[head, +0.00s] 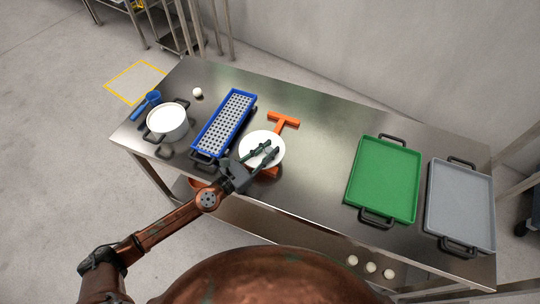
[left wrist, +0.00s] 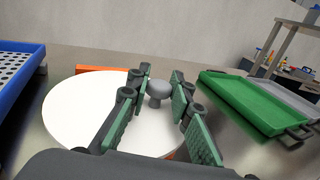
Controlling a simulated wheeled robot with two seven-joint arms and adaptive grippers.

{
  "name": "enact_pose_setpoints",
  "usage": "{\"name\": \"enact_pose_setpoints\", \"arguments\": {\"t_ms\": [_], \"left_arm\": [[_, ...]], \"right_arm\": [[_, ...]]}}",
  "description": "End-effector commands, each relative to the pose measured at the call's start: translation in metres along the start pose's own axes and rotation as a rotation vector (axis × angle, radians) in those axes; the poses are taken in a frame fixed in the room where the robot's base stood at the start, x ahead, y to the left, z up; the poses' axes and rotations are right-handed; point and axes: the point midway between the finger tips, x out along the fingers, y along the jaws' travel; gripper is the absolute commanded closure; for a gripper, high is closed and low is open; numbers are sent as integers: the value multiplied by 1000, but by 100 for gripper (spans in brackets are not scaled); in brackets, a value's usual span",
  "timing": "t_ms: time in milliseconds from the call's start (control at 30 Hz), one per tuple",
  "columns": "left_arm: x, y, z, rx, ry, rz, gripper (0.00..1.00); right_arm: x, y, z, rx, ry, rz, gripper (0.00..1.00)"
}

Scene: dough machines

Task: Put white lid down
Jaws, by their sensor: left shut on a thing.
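The white lid (head: 250,141) is a round disc with a grey knob (left wrist: 158,88). It lies over an orange T-shaped piece (head: 284,120), which shows beyond and in front of it. I cannot tell whether the lid touches that piece. My left gripper (head: 266,152) is above the lid, shut on its knob. In the left wrist view the fingers (left wrist: 160,100) stand on both sides of the knob, and the white disc (left wrist: 70,110) spreads below them. My right gripper is not in view.
A blue perforated tray (head: 225,120) lies left of the lid. Beyond it are a pot (head: 167,122), a blue scoop (head: 147,104) and a white ball (head: 197,92). A green tray (head: 383,180) and a grey tray (head: 461,205) lie right. Bare steel table (head: 325,140) separates lid and green tray.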

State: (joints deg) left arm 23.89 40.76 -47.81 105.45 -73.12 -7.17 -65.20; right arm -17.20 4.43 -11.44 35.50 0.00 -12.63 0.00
Motion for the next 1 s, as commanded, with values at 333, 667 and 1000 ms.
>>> {"name": "enact_pose_setpoints", "arguments": {"t_ms": [333, 667, 1000], "left_arm": [[4, -3, -40, -3, 2, 1, 100], [4, -3, -40, -2, 1, 1, 100], [4, -3, -40, -1, 1, 0, 63]], "right_arm": [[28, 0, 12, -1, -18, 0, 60], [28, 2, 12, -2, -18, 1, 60], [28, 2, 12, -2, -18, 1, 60]]}}
